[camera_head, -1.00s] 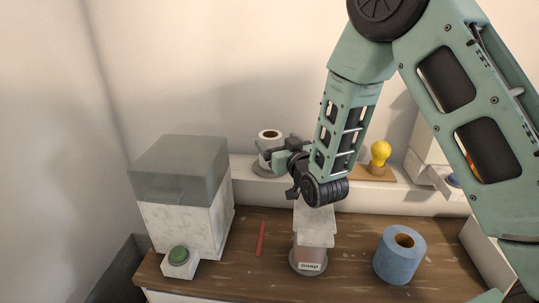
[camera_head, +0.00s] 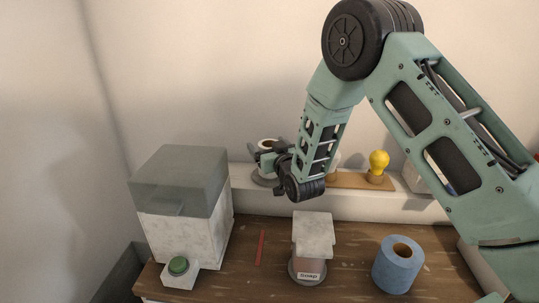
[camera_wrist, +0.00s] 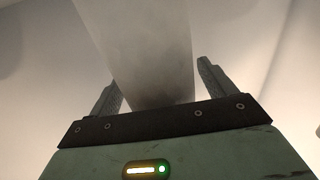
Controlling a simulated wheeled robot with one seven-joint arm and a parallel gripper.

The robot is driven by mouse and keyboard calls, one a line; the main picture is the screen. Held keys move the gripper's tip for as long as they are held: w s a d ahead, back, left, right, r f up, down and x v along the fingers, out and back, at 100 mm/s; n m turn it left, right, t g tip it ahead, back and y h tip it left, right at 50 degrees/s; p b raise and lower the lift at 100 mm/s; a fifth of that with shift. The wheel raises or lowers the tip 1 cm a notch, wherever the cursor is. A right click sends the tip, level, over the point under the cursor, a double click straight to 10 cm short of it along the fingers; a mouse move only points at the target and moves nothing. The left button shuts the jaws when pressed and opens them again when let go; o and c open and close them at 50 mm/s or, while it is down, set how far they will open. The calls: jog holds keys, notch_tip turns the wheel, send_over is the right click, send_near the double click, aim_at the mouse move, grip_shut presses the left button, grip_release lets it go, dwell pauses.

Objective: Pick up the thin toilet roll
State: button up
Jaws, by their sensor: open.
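The thin toilet roll (camera_head: 267,142) is white with a brown core and stands upright on the raised back ledge; its lower part is mostly hidden by my gripper in the head view. My gripper (camera_head: 264,152) is open at the roll, with its fingers around the roll's sides. In the wrist view the roll (camera_wrist: 150,45) shows as a large pale grey column between the two fingers (camera_wrist: 160,80). Whether either finger touches it cannot be told.
A thick blue roll (camera_head: 398,265) stands on the wooden counter (camera_head: 345,275), right of a soap dispenser (camera_head: 312,240). A red stick (camera_head: 260,248) lies between. A yellow bulb (camera_head: 378,162) stands on the ledge.

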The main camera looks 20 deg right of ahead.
jog(key=c, duration=1.1)
jog(key=shift+o, duration=0.2)
jog(key=shift+r, duration=0.1)
notch_tip(320, 180, up, 10)
jog(key=b, duration=0.2)
jog(key=shift+b, duration=0.3)
jog(key=shift+b, duration=0.35)
